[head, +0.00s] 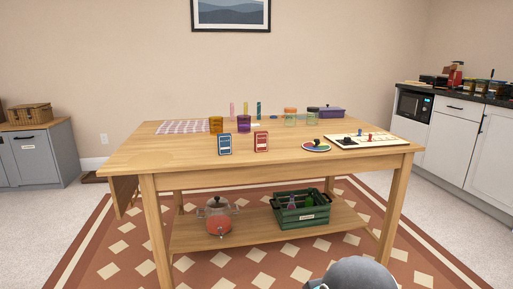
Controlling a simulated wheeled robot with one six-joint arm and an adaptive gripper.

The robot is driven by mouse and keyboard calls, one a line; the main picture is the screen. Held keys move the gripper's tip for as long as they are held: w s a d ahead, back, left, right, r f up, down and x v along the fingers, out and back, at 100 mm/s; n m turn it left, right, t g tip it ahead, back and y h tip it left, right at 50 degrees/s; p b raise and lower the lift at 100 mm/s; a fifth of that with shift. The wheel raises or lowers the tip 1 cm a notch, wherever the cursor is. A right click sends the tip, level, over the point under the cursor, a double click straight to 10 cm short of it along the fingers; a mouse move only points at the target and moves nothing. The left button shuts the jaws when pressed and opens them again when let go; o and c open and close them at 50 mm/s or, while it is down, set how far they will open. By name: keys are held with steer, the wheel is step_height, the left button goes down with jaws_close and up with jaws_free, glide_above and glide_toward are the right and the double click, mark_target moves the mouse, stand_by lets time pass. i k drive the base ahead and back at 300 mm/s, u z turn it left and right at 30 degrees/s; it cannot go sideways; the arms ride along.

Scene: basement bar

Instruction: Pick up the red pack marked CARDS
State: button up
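A red pack (261,142) with a pale label stands upright on the wooden table (170,153), near the middle of its front half. Its lettering is too small to read. A similar blue pack (225,145) stands upright a little to its left, with a gap between them. My gripper is not in view. Only a grey rounded part, probably of my own arm, shows at the bottom edge, well apart from the table top.
Behind the packs stand an amber cup (216,124) and a purple cup (244,124). A round coloured disc (316,146) and a game board (367,140) lie to the right. The front left of the table is clear. A green crate (301,213) and a red-filled jar (218,217) sit on the lower shelf.

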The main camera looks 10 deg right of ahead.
mark_target(261, 137)
steer(key=k, duration=0.65)
steer(key=u, duration=0.7)
steer(key=i, duration=1.3)
steer(key=z, duration=0.65)
steer(key=i, duration=0.6)
steer(key=z, duration=0.65)
